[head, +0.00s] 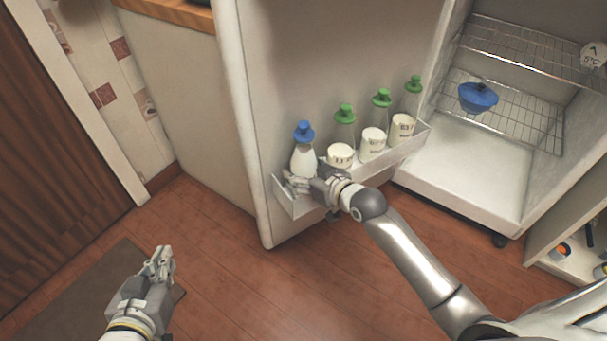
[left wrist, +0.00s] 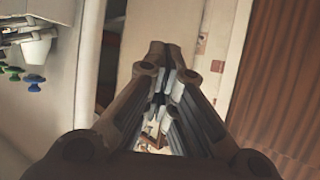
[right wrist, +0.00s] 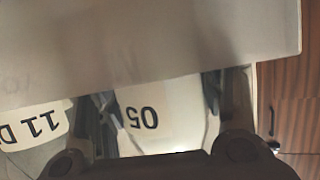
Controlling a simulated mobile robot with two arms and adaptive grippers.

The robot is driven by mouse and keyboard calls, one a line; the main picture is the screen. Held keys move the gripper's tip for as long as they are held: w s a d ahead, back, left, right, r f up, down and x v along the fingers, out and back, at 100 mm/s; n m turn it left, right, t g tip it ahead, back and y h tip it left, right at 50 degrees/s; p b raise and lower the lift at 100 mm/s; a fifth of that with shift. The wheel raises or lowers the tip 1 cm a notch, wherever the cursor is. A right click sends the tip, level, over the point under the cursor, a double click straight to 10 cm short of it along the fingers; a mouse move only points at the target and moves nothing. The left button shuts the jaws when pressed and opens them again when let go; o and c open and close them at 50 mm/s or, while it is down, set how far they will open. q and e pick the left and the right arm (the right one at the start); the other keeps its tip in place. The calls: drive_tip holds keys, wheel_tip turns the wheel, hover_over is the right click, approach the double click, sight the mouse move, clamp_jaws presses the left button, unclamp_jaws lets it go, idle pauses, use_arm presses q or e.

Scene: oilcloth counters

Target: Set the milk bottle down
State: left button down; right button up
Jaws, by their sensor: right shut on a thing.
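The milk bottle (head: 303,160) has a blue cap and white contents. It stands upright in the left end of the white door rack (head: 283,197). My right gripper (head: 308,185) is shut on it, low down, from the front of the rack. In the right wrist view, the bottle's white label (right wrist: 150,118) reads 05 upside down between the fingers. The rack hides the bottle's base in the head view, so I cannot see whether it touches the rack floor. My left gripper (head: 162,259) is empty over the floor, its fingers together; they also show in the left wrist view (left wrist: 168,62).
Several green-capped bottles with white labels, one of them here (head: 373,140), stand in the rack to the right. A dark mat (head: 85,300) lies on the wooden floor at lower left.

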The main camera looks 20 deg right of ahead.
use_arm(q)
drive_tip(key=shift+w+d+r+t, duration=0.2)
drive_tip(key=shift+w+r+t, duration=0.25)
drive_tip(key=shift+r, duration=0.25)
use_arm(e)
drive_tip(key=shift+w+r, duration=0.1)
drive_tip(key=shift+w, duration=0.1)
drive_tip(key=o, duration=1.4)
drive_tip(key=shift+s+f, duration=0.1)
drive_tip(key=shift+f, duration=0.2)
drive_tip(key=shift+o, duration=0.2)
drive_tip(key=shift+r, duration=0.1)
